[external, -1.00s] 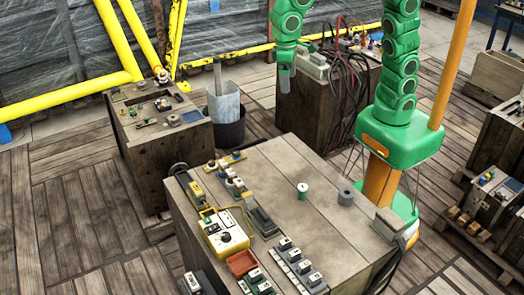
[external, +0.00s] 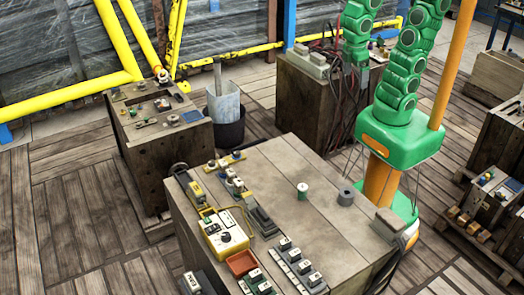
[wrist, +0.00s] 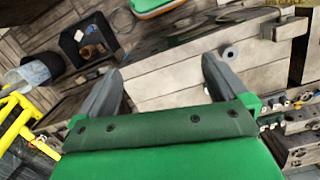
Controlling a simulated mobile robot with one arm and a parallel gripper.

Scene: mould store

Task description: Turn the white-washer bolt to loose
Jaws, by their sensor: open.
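I cannot pick out the white-washer bolt with certainty; the small fittings are too small to tell apart. Several small knob-like or bolt-like parts stand on a yellow strip (external: 225,160) at the back left edge of the near worktop (external: 290,165). My gripper (wrist: 162,66) is open, with two grey fingers spread and nothing between them in the wrist view. In the external view my gripper (external: 361,78) hangs beside the back crate with cables, well away from the yellow strip. The worktop shows beyond the fingers in the wrist view.
The worktop carries a green-and-white spool (external: 302,191), a grey cylinder (external: 346,198), a yellow control box (external: 225,233), a red tray (external: 241,263) and several switch blocks (external: 298,264). A crate with cables (external: 300,100) stands behind. The worktop's middle is clear.

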